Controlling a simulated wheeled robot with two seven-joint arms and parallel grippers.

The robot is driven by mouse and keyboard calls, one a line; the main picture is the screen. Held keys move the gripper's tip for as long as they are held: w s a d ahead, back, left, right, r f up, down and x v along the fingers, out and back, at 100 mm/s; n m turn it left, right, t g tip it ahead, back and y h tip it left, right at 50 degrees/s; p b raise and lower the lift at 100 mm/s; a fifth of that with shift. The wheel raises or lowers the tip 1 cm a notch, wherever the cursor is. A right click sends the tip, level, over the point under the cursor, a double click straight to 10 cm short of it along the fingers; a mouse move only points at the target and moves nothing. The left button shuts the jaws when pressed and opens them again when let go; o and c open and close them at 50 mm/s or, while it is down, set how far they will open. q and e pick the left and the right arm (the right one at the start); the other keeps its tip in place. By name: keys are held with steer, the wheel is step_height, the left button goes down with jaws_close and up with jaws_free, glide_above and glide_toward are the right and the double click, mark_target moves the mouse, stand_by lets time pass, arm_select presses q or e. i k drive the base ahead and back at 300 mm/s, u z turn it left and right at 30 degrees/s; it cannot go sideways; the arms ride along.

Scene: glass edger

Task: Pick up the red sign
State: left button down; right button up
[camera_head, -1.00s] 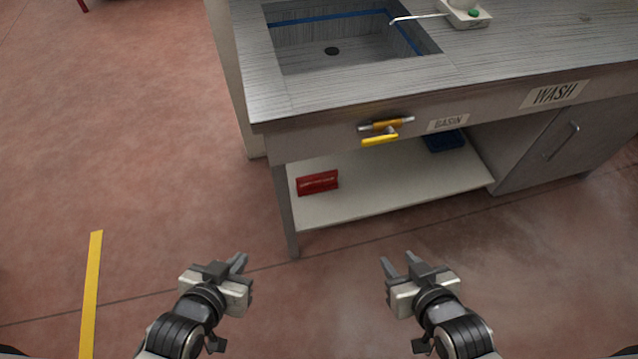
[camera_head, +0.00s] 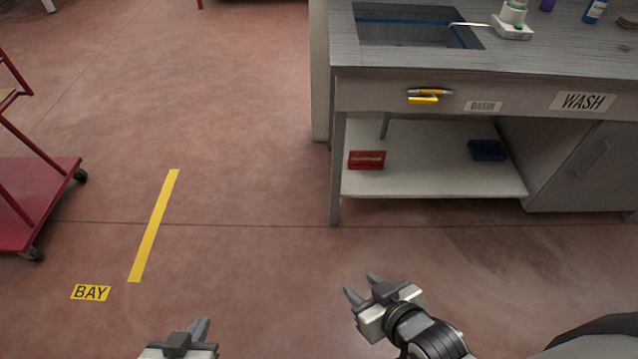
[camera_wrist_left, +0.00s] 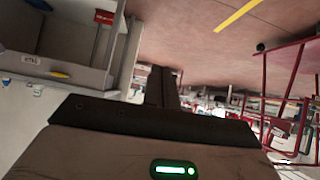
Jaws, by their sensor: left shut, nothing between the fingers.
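The red sign (camera_head: 367,160) stands on the low white shelf (camera_head: 430,178) under the wash bench, near the shelf's left end. It also shows small at the top of the left wrist view (camera_wrist_left: 104,17). My left gripper (camera_head: 200,328) is at the bottom edge of the head view, shut and empty, well in front of and to the left of the sign. My right gripper (camera_head: 362,288) is open and empty over the floor, in front of the bench. Neither gripper touches the sign.
A blue tray (camera_head: 487,150) sits further right on the shelf. A bench leg (camera_head: 336,180) stands left of the sign. The yellow valve handle (camera_head: 423,100) juts from the bench front. A red cart (camera_head: 40,200) stands at far left. Floor between is clear.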

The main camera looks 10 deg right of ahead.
mark_target(358, 160)
steer(key=u, duration=0.5)
steer(key=i, duration=2.15)
steer(key=z, duration=1)
